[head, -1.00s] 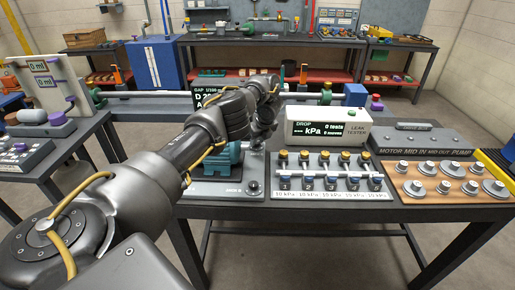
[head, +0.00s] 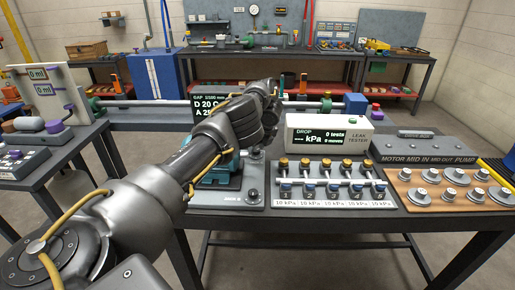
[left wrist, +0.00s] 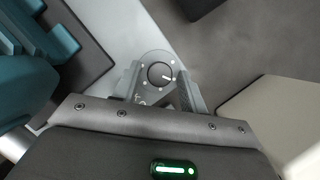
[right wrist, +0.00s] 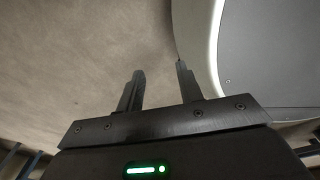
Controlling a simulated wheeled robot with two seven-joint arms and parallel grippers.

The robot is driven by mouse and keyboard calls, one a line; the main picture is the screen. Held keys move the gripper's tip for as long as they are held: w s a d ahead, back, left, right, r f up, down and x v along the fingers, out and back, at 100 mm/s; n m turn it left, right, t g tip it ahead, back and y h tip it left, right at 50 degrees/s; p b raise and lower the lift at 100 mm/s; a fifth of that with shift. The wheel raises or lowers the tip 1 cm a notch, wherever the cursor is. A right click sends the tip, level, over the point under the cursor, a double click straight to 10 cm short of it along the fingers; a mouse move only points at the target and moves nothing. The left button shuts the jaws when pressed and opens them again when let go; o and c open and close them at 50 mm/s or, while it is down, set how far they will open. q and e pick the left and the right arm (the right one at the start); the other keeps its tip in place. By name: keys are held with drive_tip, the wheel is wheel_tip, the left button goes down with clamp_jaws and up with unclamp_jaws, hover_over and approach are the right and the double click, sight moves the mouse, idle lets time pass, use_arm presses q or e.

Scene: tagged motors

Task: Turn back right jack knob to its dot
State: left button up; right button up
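My left gripper (head: 268,105) is over the right rear part of the motor stand, its fingers mostly hidden behind my wrist in the head view. In the left wrist view, a round dark knob (left wrist: 160,75) with a white pointer line sits on a grey rounded plate with pale dots. The pointer is toward the lower right. The left fingers (left wrist: 158,88) are apart, one on each side of the knob; contact is unclear. The teal motor (head: 222,170) is left of the gripper. A front knob (head: 253,195) shows on the stand. My right gripper (right wrist: 158,82) is open and empty above the floor.
A gap display (head: 210,105) stands behind the motor, partly covered by my arm. The leak tester (head: 327,135) stands to the right, behind a rack of several valves (head: 330,180). A wooden board (head: 450,188) with metal knobs lies farther right.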

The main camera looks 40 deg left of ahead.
use_arm(q)
drive_tip(key=shift+o, duration=0.5)
drive_tip(key=shift+d+r, duration=0.15)
drive_tip(key=shift+r, duration=0.05)
drive_tip(key=p+v, duration=0.4)
drive_tip(key=v, duration=0.1)
drive_tip(key=shift+r, duration=0.3)
drive_tip(key=p+v, duration=0.4)
drive_tip(key=p, duration=0.4)
drive_tip(key=shift+d+r, duration=0.2)
drive_tip(key=shift+r, duration=0.1)
